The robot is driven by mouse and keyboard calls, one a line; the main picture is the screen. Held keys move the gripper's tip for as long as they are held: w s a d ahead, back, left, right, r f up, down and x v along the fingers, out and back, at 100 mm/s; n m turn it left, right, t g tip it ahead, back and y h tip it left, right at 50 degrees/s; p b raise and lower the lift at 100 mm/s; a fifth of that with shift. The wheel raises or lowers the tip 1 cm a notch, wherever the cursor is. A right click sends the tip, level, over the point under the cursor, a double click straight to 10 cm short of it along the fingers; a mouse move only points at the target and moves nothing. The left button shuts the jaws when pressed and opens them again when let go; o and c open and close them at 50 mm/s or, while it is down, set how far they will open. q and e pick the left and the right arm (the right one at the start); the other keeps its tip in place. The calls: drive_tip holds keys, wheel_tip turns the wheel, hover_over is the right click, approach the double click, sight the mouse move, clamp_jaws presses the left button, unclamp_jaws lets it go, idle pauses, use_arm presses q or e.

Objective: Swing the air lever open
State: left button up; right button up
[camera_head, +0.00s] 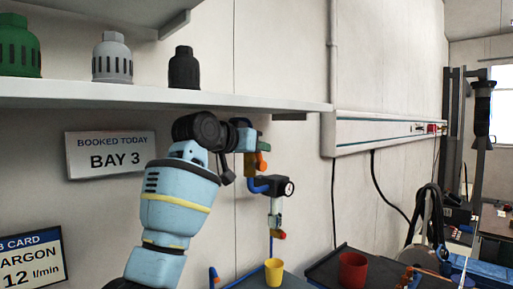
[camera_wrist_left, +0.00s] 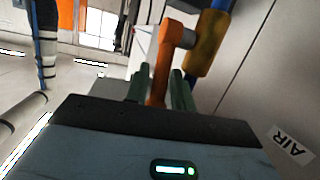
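The air lever is orange. In the left wrist view the lever (camera_wrist_left: 158,75) runs between my left gripper's two green fingers (camera_wrist_left: 160,92), and its upper end bends toward a yellow valve body (camera_wrist_left: 207,45) on a blue pipe. The fingers lie close on both sides of the lever and appear closed on it. In the head view the left gripper (camera_head: 247,140) is beside the wall just under the shelf edge, with the orange lever (camera_head: 262,160) below and right of it. Part of the valve is hidden by the gripper. My right gripper is not in view.
A shelf (camera_head: 160,97) with several gas caps hangs just above my left arm. A regulator with gauge (camera_head: 288,187) is below the valve. An AIR label (camera_wrist_left: 292,143) is on the wall. Yellow (camera_head: 273,271) and red (camera_head: 352,269) cups stand below.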

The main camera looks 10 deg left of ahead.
use_arm(q)
drive_tip(key=shift+s, duration=0.1)
drive_tip(key=f+v, duration=0.3)
drive_tip(key=v, duration=1.1)
drive_tip(key=shift+s+a+r, duration=0.15)
drive_tip(key=shift+s+a, duration=0.1)
drive_tip(key=shift+s, duration=0.25)
